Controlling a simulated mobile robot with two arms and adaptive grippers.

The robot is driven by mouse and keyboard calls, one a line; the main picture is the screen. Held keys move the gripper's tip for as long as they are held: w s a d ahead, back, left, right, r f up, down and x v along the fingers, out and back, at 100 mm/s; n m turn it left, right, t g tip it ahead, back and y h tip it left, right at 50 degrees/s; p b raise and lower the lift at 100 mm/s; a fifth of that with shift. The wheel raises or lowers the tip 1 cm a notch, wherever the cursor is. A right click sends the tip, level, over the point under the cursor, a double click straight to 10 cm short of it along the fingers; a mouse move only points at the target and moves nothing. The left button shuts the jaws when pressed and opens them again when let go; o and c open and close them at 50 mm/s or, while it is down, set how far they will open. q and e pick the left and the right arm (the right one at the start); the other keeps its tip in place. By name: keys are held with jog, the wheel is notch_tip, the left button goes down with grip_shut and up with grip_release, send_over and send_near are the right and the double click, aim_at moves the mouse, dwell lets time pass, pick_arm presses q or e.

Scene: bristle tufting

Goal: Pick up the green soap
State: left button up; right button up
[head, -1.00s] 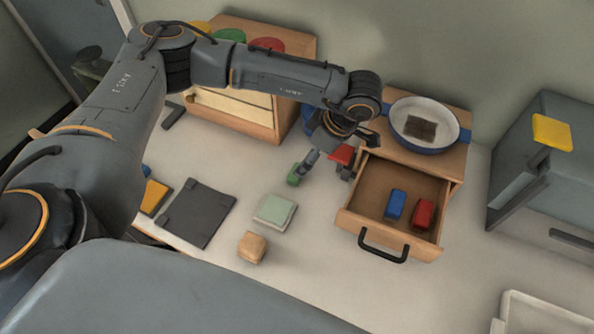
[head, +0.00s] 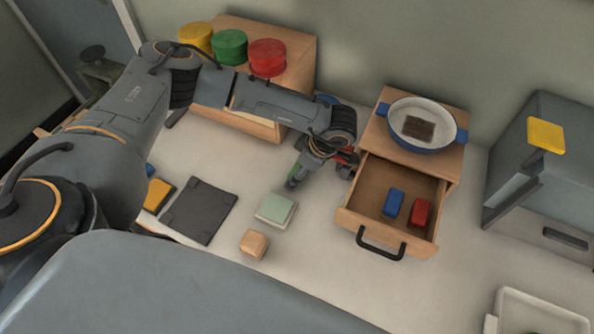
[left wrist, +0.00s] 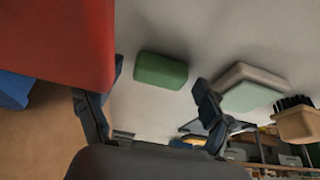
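The green soap, a dark green rounded block (left wrist: 161,70), lies on the table in the left wrist view. In the head view only a sliver of it (head: 292,172) shows behind my left gripper's near finger. My left gripper (head: 319,175) is open, its fingers apart low over the table just left of the open drawer. In the left wrist view the soap appears in the gap between the fingers (left wrist: 152,108), beyond the tips; no contact shows. A red block (left wrist: 60,40) fills the upper left there, close beside one finger. My right gripper is not in view.
The open drawer (head: 349,218) holds a blue block (head: 394,203) and a red block (head: 420,212). A pan (head: 458,138) stands on the drawer cabinet.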

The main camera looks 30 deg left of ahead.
pick_arm(q)
jog(key=c, duration=1)
jog(key=shift+c, duration=0.2)
jog(key=shift+r, duration=0.1)
